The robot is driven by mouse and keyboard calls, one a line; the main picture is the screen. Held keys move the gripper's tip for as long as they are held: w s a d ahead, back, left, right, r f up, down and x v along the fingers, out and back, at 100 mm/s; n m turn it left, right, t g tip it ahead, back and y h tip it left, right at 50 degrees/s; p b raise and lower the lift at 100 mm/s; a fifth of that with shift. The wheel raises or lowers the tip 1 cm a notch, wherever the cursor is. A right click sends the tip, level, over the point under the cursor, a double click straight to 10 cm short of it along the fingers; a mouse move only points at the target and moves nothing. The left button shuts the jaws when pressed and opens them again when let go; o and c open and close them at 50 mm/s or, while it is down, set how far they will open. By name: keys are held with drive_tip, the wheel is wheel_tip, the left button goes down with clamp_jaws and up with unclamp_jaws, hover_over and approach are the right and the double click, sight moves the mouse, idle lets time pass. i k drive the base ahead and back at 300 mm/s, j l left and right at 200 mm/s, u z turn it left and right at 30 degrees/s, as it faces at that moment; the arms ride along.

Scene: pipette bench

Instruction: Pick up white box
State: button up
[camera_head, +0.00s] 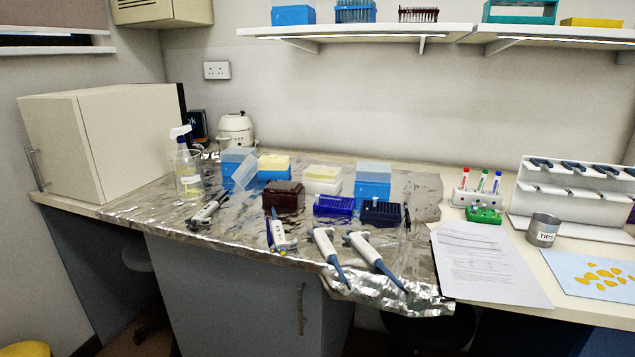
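A white box (322,186) with a pale yellow top stands upright on the foil-covered part of the bench, in the middle of the head view. A blue box stands close on its right, and a dark red rack and a dark blue rack stand in front of it. Its lower front is partly hidden by these racks. My gripper is not in view.
Blue boxes (373,190) and several pipettes (329,252) crowd the foil (230,236). A dark red rack (283,196) and blue rack (333,206) stand near. A spray bottle (189,180) is left; papers (488,265) and a pipette stand (570,207) are right.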

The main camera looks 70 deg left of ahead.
sight(316, 189)
drive_tip(key=u, duration=2.3)
drive_tip(key=i+j, duration=0.1)
drive_tip(key=i, duration=0.85)
drive_tip(key=i+j+z, duration=0.1)
drive_tip(key=i, duration=0.85)
